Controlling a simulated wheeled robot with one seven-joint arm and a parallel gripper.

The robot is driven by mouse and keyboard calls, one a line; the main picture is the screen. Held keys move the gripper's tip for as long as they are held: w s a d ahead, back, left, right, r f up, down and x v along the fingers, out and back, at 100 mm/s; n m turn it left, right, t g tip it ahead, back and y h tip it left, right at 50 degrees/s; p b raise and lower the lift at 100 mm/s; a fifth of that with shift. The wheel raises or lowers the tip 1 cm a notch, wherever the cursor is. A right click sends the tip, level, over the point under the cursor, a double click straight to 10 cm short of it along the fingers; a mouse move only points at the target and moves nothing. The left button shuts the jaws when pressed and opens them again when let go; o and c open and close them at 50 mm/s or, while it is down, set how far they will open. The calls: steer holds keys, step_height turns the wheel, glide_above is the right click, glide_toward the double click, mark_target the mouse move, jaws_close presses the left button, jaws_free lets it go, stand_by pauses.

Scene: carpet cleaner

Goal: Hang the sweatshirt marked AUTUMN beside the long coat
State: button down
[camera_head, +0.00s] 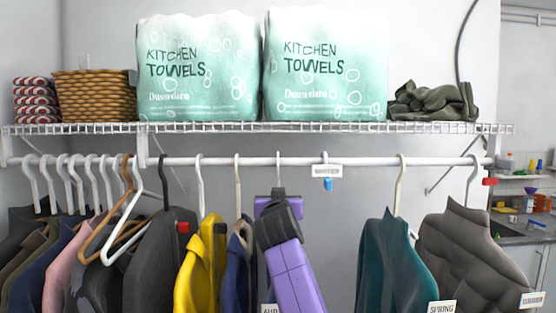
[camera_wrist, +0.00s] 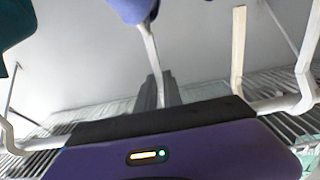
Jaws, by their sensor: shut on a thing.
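My gripper (camera_head: 278,192) is raised to just under the rail, shut on the neck of a grey hanger (camera_head: 278,170). In the wrist view its dark fingers (camera_wrist: 157,92) close around the hanger stem (camera_wrist: 150,48). A blue-violet garment (camera_wrist: 130,9) hangs from this hanger, mostly hidden behind my arm in the head view. A tag (camera_head: 269,309) reading "AUT" shows beside my arm, partly covered. The hook top is at rail height; I cannot tell whether it rests on the rail. A navy garment (camera_head: 236,265) hangs just left; no full lengths show, so the long coat is uncertain.
The rail (camera_head: 365,161) has free room right of my gripper, around a small white sign (camera_head: 327,171), before the teal SPRING garment (camera_head: 385,265) and grey SUMMER jacket (camera_head: 465,245). A yellow coat (camera_head: 200,270) hangs left. A wire shelf (camera_head: 430,128) with towel packs (camera_head: 325,65) is above.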

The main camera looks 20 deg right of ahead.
steer(key=shift+f, duration=0.1)
stand_by(0.7)
steer(key=c, duration=1.5)
jaws_free()
steer(key=shift+o, duration=0.5)
steer(key=shift+f, duration=0.25)
steer(key=shift+v, duration=2)
steer(key=p+v, duration=0.2)
steer(key=v, duration=1.2)
steer(key=shift+r, duration=0.1)
